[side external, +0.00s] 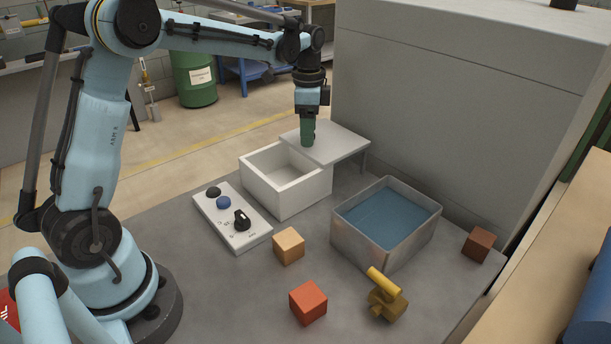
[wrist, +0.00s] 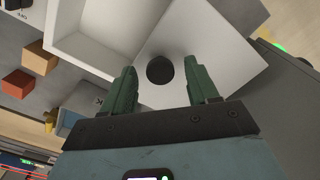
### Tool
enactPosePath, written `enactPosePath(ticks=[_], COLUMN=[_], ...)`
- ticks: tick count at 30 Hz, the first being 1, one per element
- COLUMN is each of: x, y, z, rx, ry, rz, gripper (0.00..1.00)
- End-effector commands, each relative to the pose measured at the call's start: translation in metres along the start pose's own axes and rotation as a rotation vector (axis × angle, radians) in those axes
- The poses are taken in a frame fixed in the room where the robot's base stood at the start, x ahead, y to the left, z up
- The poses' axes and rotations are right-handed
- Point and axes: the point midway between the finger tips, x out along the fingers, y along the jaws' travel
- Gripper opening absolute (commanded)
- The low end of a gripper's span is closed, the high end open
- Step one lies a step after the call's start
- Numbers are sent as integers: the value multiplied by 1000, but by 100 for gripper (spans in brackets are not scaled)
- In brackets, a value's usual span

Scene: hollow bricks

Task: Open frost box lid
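The frost box (side external: 287,185) is a white, thick-walled open box at the middle back of the table, and its inside shows. Its flat white lid (side external: 343,146) lies to the right of the opening, level and clear of most of it, with a thin support under its right side. My gripper (side external: 308,144) points straight down over the lid's left part. In the wrist view the green fingers (wrist: 161,84) are spread, with the round black lid knob (wrist: 160,70) between them and a visible gap on each side. The box (wrist: 93,32) also shows there.
A metal tub of blue liquid (side external: 376,256) stands right of the box. A control panel (side external: 232,222) is at left. Tan (side external: 288,246), red (side external: 308,303) and brown (side external: 479,245) cubes and a brass piece (side external: 387,303) lie around. A large grey cabinet (side external: 450,100) stands behind.

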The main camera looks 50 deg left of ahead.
Motion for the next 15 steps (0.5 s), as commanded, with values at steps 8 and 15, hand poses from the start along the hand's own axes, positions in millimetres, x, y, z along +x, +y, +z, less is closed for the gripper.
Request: enactPosePath(ticks=[8, 15], x=[-1, -27], y=[0, 0], z=[0, 0], rx=[0, 0], ry=[1, 1], rz=[0, 0], gripper=[59, 59])
